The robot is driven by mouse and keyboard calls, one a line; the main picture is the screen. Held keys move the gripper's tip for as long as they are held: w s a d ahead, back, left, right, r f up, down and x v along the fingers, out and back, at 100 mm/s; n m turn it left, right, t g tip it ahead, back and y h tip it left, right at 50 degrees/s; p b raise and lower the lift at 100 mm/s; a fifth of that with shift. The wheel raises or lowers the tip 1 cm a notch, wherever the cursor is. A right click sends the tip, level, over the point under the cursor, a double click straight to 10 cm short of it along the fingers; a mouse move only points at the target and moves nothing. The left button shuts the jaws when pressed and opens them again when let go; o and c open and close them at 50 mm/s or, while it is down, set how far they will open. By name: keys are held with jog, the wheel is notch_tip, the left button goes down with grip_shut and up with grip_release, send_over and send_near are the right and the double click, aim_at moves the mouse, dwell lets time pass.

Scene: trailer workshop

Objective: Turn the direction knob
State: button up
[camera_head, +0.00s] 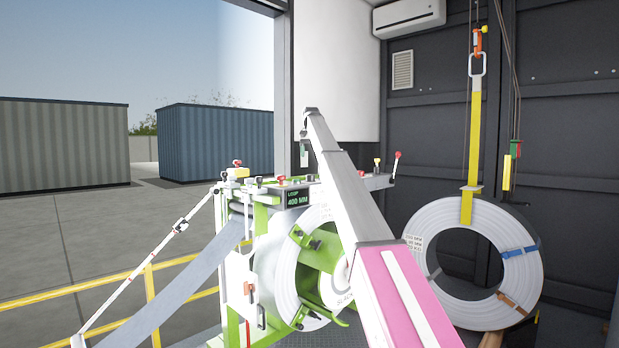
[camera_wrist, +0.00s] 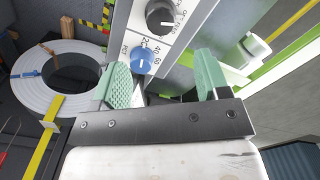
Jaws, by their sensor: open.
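In the wrist view, a black rotary knob (camera_wrist: 161,17) sits on a pale control panel with small lettering around it, only partly legible. Which knob is the direction knob, I cannot tell for sure. Below it is a blue knob (camera_wrist: 144,61) with a white pointer line and a scale marked 20, 40, 60 and PCT. My gripper (camera_wrist: 163,80) is open, its two green ribbed pads apart. The blue knob shows between the pads in the picture, and the black knob shows farther up. No contact with either knob is visible. Neither knob can be made out in the head view.
The green and white coil machine (camera_head: 262,236) stands mid-view with a display reading LOOP 400 MM (camera_head: 298,198). A large coil (camera_head: 420,228) hangs at right by a yellow strap (camera_head: 474,130). Yellow railing (camera_head: 150,292) is at left. Green rails (camera_wrist: 300,58) lie right of the panel.

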aim_at(311, 178)
notch_tip(311, 178, down, 11)
jog(key=shift+a+r, duration=0.1)
jog(key=shift+r, duration=0.1)
jog(key=c, duration=0.9)
